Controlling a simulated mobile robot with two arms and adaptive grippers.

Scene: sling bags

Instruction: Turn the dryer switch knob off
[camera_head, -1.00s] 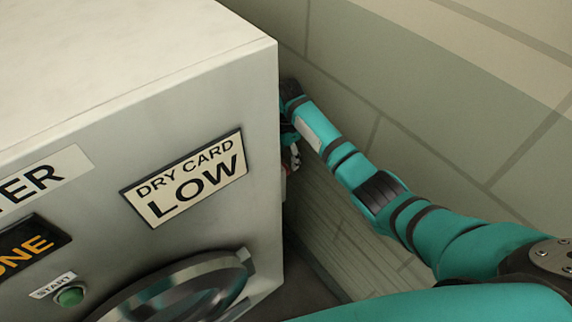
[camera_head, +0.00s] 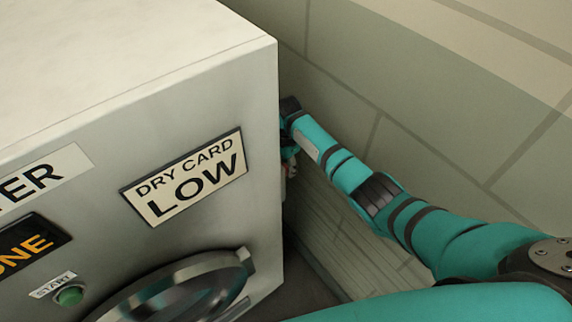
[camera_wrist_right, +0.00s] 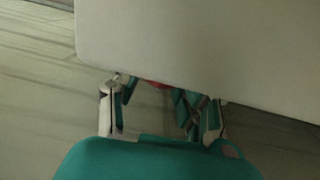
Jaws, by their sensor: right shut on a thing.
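The dryer (camera_head: 230,100) is a large pale grey cabinet filling the left of the head view. My right gripper (camera_head: 289,168) is down beside its right side wall, mostly hidden by the cabinet's edge. In the right wrist view, my right gripper (camera_wrist_right: 158,95) has its fingers on either side of a small red part, the switch knob (camera_wrist_right: 158,84), and is shut on it. Only a sliver of the knob shows; the dryer panel (camera_wrist_right: 190,45) covers the rest, so its turn position cannot be told. My left gripper is not in view.
The dryer front carries a "DRY CARD LOW" sign (camera_head: 185,178), a green start button (camera_head: 69,295) and a round metal door (camera_head: 190,290). A tiled wall (camera_head: 430,120) stands to the right, leaving a narrow gap where my right arm reaches in.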

